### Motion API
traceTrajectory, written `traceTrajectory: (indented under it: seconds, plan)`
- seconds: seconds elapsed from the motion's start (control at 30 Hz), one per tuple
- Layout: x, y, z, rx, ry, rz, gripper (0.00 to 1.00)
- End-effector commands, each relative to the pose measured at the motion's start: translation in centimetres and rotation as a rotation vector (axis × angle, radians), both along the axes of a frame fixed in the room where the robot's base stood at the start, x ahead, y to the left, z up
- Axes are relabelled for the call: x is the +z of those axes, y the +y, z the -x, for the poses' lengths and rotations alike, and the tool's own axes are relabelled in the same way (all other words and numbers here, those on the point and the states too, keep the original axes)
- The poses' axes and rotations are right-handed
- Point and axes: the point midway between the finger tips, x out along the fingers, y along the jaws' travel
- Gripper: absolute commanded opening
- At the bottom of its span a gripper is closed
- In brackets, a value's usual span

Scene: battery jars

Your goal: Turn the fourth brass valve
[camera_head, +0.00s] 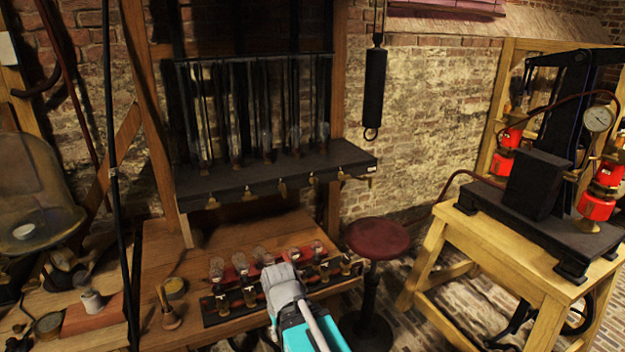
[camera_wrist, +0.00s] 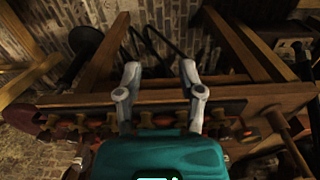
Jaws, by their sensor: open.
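A row of several small brass valves hangs along the front edge of a dark shelf (camera_head: 270,176) in the head view. Counted from the left, the fourth brass valve (camera_head: 313,181) is near the shelf's right part, and another brass valve (camera_head: 343,175) is to its right. My gripper (camera_head: 278,268) is below the valves, over the front of the lower bench, and apart from them. In the wrist view its two grey fingers (camera_wrist: 160,72) are spread with nothing between them. I cannot make out the valves in the wrist view.
Bulb-like glass pieces (camera_head: 258,256) stand in a row on the wooden bench (camera_head: 170,250) close to my gripper. Glass tubes (camera_head: 265,125) stand on the shelf. A red-topped stool (camera_head: 377,238) and a yellow wooden table (camera_head: 470,240) stand at the right.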

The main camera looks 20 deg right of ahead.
Motion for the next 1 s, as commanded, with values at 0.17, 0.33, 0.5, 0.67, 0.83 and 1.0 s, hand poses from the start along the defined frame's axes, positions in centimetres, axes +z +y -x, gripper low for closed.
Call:
traceTrajectory:
  seconds: [0.17, 0.33, 0.5, 0.67, 0.83, 1.0]
  plan:
    - [0.0, 0.0, 0.0, 0.0, 0.0, 0.0, 0.5]
    - [0.0, 0.1, -0.4, 0.01, -0.011, -0.016, 0.5]
    - [0.2, 1.3, -2.3, 0.053, -0.066, -0.087, 0.5]
    - [0.8, 1.5, -5.8, 0.135, -0.191, -0.206, 0.5]
    - [2.7, 0.7, -11.0, 0.229, -0.412, -0.337, 0.5]
    - [5.8, -1.6, -16.3, 0.284, -0.681, -0.411, 0.5]
